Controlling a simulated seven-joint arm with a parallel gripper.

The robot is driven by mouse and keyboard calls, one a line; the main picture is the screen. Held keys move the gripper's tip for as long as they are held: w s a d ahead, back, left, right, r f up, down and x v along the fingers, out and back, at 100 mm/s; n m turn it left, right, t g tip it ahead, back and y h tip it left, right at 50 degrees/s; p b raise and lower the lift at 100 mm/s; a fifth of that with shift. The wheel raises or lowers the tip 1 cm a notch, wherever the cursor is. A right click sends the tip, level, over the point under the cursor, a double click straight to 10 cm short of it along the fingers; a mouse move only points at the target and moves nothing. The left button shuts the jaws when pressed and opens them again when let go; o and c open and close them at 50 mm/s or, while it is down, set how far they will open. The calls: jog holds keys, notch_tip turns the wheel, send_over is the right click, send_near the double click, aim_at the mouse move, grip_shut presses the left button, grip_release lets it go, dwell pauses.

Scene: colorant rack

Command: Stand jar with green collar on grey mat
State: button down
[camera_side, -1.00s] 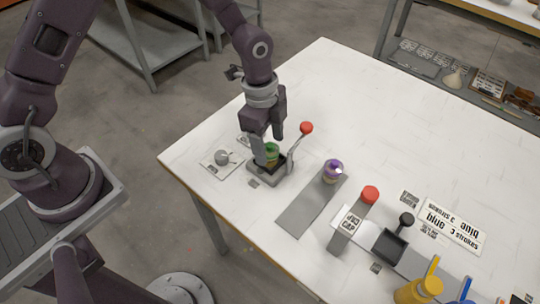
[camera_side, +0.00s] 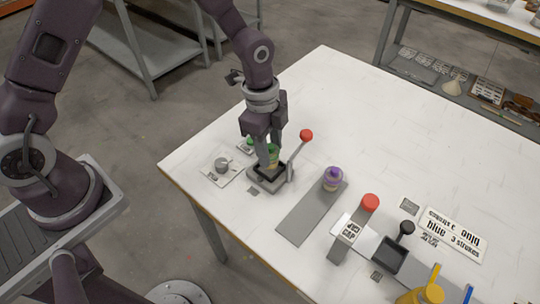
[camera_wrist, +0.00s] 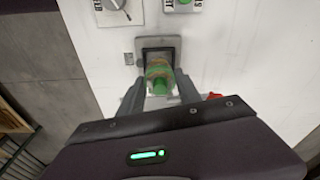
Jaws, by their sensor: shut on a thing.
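The jar with green collar (camera_side: 272,152) is upright between the fingers of my gripper (camera_side: 271,158), which is shut on it. The jar is over the dark recess of a small grey station (camera_side: 268,184) with a red-ball lever. I cannot tell if its base is clear of the recess. In the wrist view the jar (camera_wrist: 159,74) sits between both fingertips, in front of the station's square frame (camera_wrist: 172,44). The grey mat (camera_side: 303,217) is a flat strip to the right of the station. A jar with purple collar (camera_side: 333,178) stands at its far end.
The lever's red ball (camera_side: 306,135) rises just right of my gripper. A dial plate (camera_side: 222,166) lies left of the station. A post with a red knob (camera_side: 369,202) stands right of the mat. The mat's near part is bare.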

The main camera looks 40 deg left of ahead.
jog(key=r, duration=0.7)
jog(key=shift+s+d+r, duration=0.1)
jog(key=shift+d, duration=0.3)
jog(key=s+d+f, duration=0.2)
jog(key=s+d, duration=0.1)
jog(key=d, duration=0.3)
jog(key=s+d+f, duration=0.2)
jog(key=s+d, duration=0.1)
jog(key=d, duration=0.3)
jog(key=shift+s+d+f, duration=0.3)
jog(key=shift+s+d, duration=0.1)
jog(key=shift+f, duration=2.9)
jog(key=shift+f, duration=0.25)
jog(key=shift+f, duration=0.25)
jog(key=shift+c, duration=2.2)
grip_release()
